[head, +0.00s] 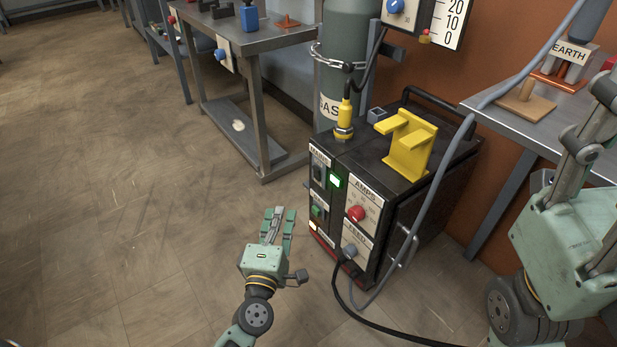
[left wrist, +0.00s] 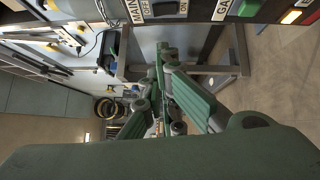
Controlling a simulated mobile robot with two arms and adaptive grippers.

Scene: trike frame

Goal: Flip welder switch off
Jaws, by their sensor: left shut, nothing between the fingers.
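The welder (head: 395,200) is a black box with labelled front panels, standing on the floor. Its mains switch (head: 318,172) is a dark rocker at the upper left of the front, beside a lit green lamp (head: 335,182). In the left wrist view the switch (left wrist: 168,9) lies between the OFF and ON labels at the top; its tilt is unclear. My left gripper (head: 279,212) is shut and empty, left of the welder front and apart from it. It also shows in the left wrist view (left wrist: 164,52). My right gripper (head: 590,130) is partly cut off at the right edge.
A yellow holder (head: 408,145) sits on the welder. A grey cable and a black cable (head: 385,328) run from its front. A grey gas cylinder (head: 345,60) stands behind. A metal bench (head: 480,100) is at right, another (head: 270,42) at back left. The left floor is clear.

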